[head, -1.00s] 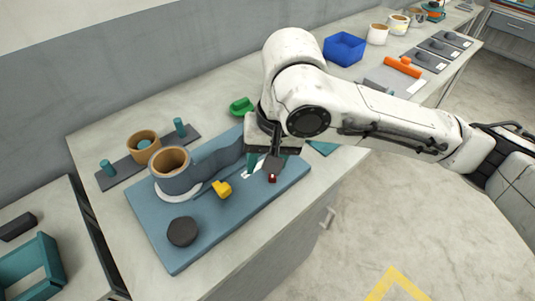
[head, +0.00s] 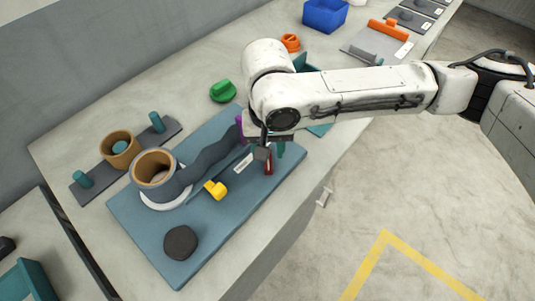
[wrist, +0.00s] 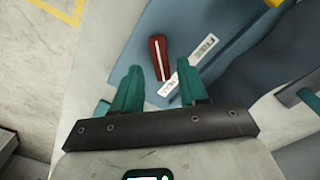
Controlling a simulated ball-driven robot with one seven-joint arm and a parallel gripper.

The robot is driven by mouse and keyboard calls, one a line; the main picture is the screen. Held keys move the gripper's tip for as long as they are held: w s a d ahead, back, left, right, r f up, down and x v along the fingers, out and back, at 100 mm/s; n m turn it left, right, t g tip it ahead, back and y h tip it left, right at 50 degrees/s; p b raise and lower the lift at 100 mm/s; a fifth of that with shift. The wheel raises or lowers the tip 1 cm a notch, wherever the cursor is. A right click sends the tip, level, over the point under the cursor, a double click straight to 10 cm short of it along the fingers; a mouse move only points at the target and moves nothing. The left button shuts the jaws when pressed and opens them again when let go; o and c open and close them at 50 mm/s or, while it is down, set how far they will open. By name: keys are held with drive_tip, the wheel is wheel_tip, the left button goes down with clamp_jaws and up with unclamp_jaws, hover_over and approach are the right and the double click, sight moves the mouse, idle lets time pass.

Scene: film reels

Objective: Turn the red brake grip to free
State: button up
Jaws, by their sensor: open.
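The red brake grip (head: 268,164) stands at the right part of the blue-grey board (head: 215,230), partly hidden by my arm in the head view. In the wrist view the grip (wrist: 160,58) is a short dark-red bar with a white line along it.
On the board are a yellow lever (head: 215,189), a black disc (head: 180,242) and a tan ring (head: 154,168) with a dark band running from it. A green part (head: 222,91) lies behind. A blue bin (head: 325,14) stands further back. The board's front corner is bare.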

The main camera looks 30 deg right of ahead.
drive_tip(key=shift+f, duration=1.7)
drive_tip(key=shift+c, duration=0.4)
clamp_jaws()
